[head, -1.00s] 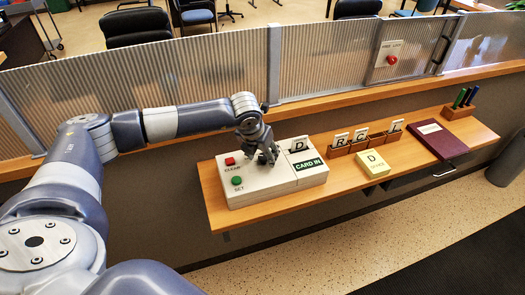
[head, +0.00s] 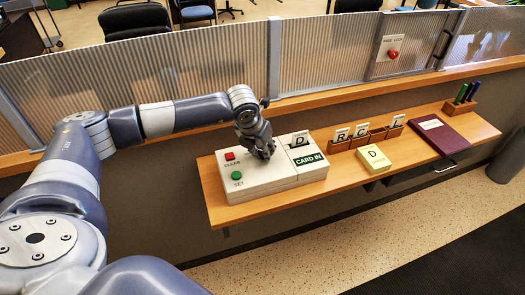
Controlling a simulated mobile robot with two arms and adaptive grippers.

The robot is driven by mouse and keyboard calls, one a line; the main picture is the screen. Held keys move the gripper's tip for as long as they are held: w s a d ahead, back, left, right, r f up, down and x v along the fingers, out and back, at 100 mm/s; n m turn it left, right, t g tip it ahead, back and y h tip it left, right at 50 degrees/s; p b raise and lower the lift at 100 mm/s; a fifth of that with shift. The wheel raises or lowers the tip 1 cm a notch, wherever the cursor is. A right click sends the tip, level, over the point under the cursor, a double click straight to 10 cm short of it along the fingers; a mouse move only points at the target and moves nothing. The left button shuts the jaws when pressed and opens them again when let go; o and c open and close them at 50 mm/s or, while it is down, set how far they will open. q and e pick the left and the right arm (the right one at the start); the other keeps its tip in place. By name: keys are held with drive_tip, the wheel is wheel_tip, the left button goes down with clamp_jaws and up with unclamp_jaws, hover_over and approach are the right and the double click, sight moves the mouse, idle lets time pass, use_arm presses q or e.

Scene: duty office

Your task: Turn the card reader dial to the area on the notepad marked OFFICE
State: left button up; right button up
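The card reader (head: 243,187) is a pale box on the wooden shelf, with a red button (head: 230,156) marked CLEAR and a green button (head: 237,175) marked SET. A card marked D (head: 299,139) stands in its slot above a green CARD IN sign (head: 309,159). My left gripper (head: 264,154) points down at the reader's top, between the buttons and the card slot. It covers the place under it, so the dial is hidden. Whether its fingers are closed on the dial is unclear. The yellow notepad (head: 374,160) shows D; its smaller writing is unreadable. My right gripper is out of view.
Wooden card holders (head: 364,141) with cards R, C and L stand behind the notepad. A dark red book (head: 441,137) and a pen block (head: 459,109) are to the right. A ribbed screen (head: 180,75) with a red button (head: 393,54) rises behind the shelf (head: 345,178).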

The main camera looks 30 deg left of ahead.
use_arm(q)
drive_tip(key=m+b, duration=0.1)
drive_tip(key=b, duration=0.1)
drive_tip(key=m+h+b, duration=0.1)
drive_tip(key=m, duration=0.1)
drive_tip(key=shift+a+f+b, duration=0.15)
drive_tip(key=shift+f+b, duration=0.1)
drive_tip(key=shift+b, duration=0.1)
drive_tip(key=shift+w+r+m+h+b, duration=0.1)
drive_tip(key=shift+m+h+b, duration=0.4)
drive_tip(key=shift+m+b, duration=0.4)
drive_tip(key=m+g+h+b, duration=0.1)
drive_tip(key=m, duration=0.2)
drive_tip(key=shift+w+a+r+b, duration=0.1)
drive_tip(key=shift+a+b, duration=0.05)
drive_tip(key=shift+b, duration=0.25)
drive_tip(key=shift+r+m+g+h+b, duration=0.15)
drive_tip(key=shift+m+g+h+b, duration=0.25)
drive_tip(key=shift+m, duration=1)
drive_tip(key=o, duration=1.1)
drive_tip(key=shift+c, duration=0.2)
drive_tip(key=v, duration=1.2)
